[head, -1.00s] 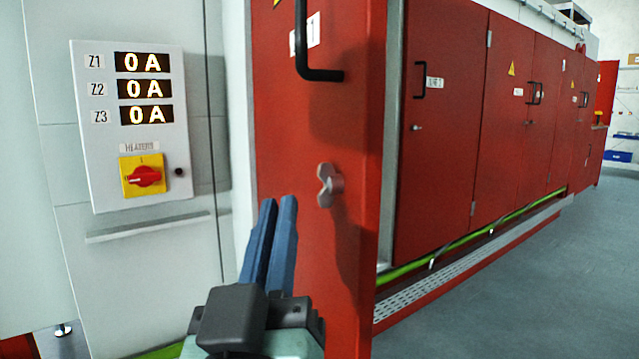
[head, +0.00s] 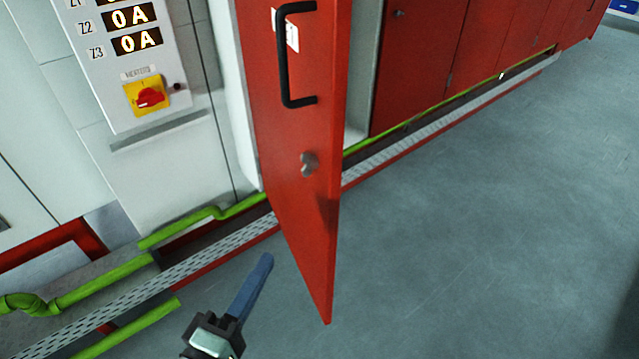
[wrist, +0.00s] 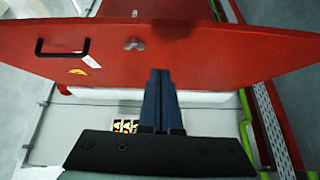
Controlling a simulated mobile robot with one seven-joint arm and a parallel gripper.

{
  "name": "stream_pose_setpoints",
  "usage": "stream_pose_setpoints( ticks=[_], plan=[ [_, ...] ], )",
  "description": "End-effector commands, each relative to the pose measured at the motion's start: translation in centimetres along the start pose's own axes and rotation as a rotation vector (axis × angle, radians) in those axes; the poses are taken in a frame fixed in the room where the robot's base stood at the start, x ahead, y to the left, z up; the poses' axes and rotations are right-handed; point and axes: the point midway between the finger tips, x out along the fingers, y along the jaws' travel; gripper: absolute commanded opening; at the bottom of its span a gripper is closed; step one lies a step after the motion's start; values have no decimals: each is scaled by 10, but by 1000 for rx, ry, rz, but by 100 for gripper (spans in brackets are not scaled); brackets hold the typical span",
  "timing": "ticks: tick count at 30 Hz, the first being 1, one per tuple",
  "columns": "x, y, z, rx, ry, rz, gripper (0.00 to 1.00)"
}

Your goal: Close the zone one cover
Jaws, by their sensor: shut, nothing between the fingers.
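The red cover (head: 295,215) stands swung open, edge jutting out from the red cabinet row. It has a black bar handle (head: 284,75), a white label and a grey wing latch (head: 309,163). The wrist view shows the cover (wrist: 215,45) across the top, with its handle (wrist: 62,47) at left and latch (wrist: 134,44) near the middle. My gripper (head: 266,260) is shut and empty, low and left of the cover's bottom corner in the head view. In the wrist view its fingertips (wrist: 160,73) overlap the cover's near edge; I cannot tell whether they touch.
A grey panel (head: 115,105) with 0 A displays and a red-yellow switch (head: 149,96) is on the wall at left. Green pipes (head: 105,283) and a perforated step (head: 195,263) run along the base. Grey floor (head: 480,220) is clear to the right.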

Motion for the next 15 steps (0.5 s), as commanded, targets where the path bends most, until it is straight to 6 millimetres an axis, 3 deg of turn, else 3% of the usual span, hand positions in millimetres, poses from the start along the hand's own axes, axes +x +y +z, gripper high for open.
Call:
stream_pose_setpoints(
  ticks=[3,7,15],
  plan=[
    [-8,5,-1,-48,-2,1,0],
    [-2,4,0,-58,-5,4,0],
    [48,6,1,-55,-8,5,0]
  ],
)
